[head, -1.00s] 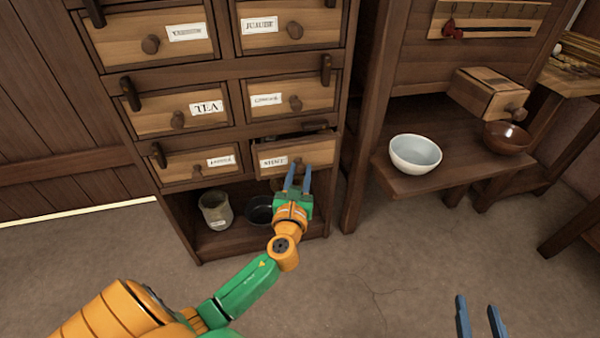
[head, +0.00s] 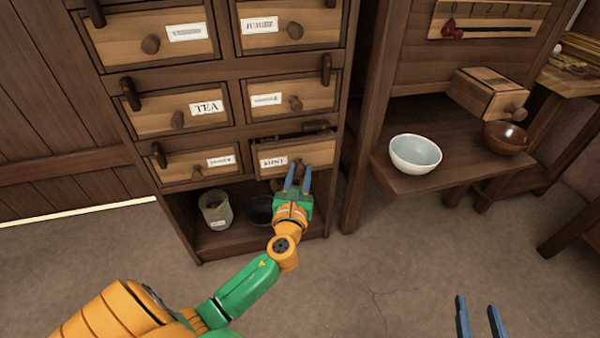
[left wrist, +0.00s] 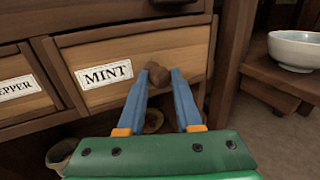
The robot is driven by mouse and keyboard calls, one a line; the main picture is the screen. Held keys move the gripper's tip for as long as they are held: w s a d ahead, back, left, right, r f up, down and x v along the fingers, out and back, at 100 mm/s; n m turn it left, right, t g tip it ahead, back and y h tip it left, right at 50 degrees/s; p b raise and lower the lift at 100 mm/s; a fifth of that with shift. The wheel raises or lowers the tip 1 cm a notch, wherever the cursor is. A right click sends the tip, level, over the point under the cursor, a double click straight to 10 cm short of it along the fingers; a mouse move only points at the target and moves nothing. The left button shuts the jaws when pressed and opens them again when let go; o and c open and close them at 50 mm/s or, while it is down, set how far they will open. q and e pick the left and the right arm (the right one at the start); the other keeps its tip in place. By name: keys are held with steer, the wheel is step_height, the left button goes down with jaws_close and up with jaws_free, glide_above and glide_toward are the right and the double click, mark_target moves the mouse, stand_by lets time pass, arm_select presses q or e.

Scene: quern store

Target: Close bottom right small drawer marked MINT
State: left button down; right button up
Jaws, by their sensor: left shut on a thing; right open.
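The MINT drawer (head: 321,157) is the bottom right small drawer of the cabinet. It stands pulled out a little, with a dark gap above its front. In the left wrist view the drawer front (left wrist: 112,60) carries the label MINT and a round brown knob (left wrist: 157,76). My left gripper (head: 298,172) is at the drawer front, its blue fingers closed on the knob. The left wrist view shows the fingertips (left wrist: 160,74) on either side of the knob. My right gripper (head: 478,300) is open and empty, low at the right above the floor.
A brown turn latch (head: 316,125) sits above the MINT drawer. The TEA drawer (head: 190,108) and other drawers are shut. An open shelf below holds a beige pot (head: 215,210) and a dark bowl (head: 260,210). A white bowl (head: 415,154) stands on the bench at right.

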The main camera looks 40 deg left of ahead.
mark_target(296, 160)
arm_select(q)
steer(key=w+a, duration=0.2)
steer(key=a, duration=0.1)
steer(key=shift+w, duration=0.25)
steer(key=shift+r, duration=0.25)
arm_select(e)
steer(key=shift+s+r, duration=0.1)
steer(key=shift+r, duration=0.05)
arm_select(q)
steer(key=c, duration=0.9)
jaws_free()
steer(key=shift+s+f, duration=0.1)
steer(key=p+v, duration=0.2)
steer(key=v, duration=0.5)
arm_select(e)
steer(key=s+d+f+g+h, duration=0.2)
steer(key=s+d+f+g, duration=0.1)
steer(key=s+f+g, duration=0.4)
step_height(296, 160, down, 3)
steer(key=shift+s+f, duration=0.1)
steer(key=shift+s, duration=0.75)
